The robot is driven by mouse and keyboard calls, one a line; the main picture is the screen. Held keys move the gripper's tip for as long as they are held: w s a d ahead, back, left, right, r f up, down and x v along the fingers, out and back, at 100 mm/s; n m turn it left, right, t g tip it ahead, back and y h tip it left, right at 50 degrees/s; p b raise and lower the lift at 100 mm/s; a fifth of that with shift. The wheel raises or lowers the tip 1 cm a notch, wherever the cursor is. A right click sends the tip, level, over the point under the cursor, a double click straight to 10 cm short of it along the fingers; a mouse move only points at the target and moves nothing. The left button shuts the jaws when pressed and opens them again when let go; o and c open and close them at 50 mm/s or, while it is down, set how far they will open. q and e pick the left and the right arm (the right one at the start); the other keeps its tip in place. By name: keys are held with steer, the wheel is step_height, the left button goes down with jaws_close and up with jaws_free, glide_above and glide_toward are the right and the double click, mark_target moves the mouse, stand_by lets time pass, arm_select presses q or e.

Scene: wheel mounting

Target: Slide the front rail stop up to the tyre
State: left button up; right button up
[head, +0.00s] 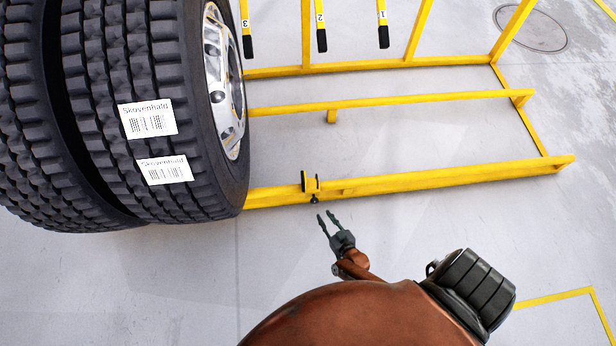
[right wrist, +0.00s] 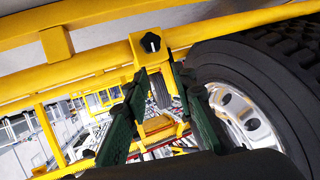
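The front rail stop (head: 311,185) is a small yellow and black bracket on the front yellow rail (head: 440,180), with a dark knob below. The near tyre (head: 165,120) stands at the rail's left end; a stretch of bare rail separates it from the stop. My right gripper (head: 328,222) is open and empty just in front of the stop, not touching it in the head view. In the right wrist view the stop's black knob (right wrist: 151,43) shows just beyond the parted fingertips (right wrist: 156,70), and the tyre (right wrist: 270,65) is at right. My left gripper is not in view.
A second tyre (head: 35,120) stands left of the first. The yellow frame has a middle rail (head: 400,99) and uprights behind, with several hanging numbered black-tipped bars (head: 320,35). The floor in front and to the right is clear.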

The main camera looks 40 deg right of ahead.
steer(key=w+d+m+t+h+b, duration=0.2)
steer(key=w+h+b, duration=0.1)
steer(key=w+b, duration=0.25)
steer(key=m+h+b, duration=0.4)
glide_toward(317, 178)
steer(key=x, duration=0.5)
steer(key=b+x, duration=0.1)
steer(key=x, duration=0.1)
steer(key=b+x, duration=0.1)
steer(key=x, duration=0.1)
steer(key=shift+d+f, duration=0.1)
steer(key=shift+f, duration=0.25)
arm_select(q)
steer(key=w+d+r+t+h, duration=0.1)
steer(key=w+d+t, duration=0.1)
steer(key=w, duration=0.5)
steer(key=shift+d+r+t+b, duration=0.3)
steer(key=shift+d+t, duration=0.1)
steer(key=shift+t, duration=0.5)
arm_select(e)
steer(key=shift+w+d+r, duration=0.15)
steer(key=shift+w+d, duration=0.1)
steer(key=shift+w, duration=0.25)
steer(key=shift+c, duration=0.5)
jaws_close()
steer(key=shift+a, duration=0.1)
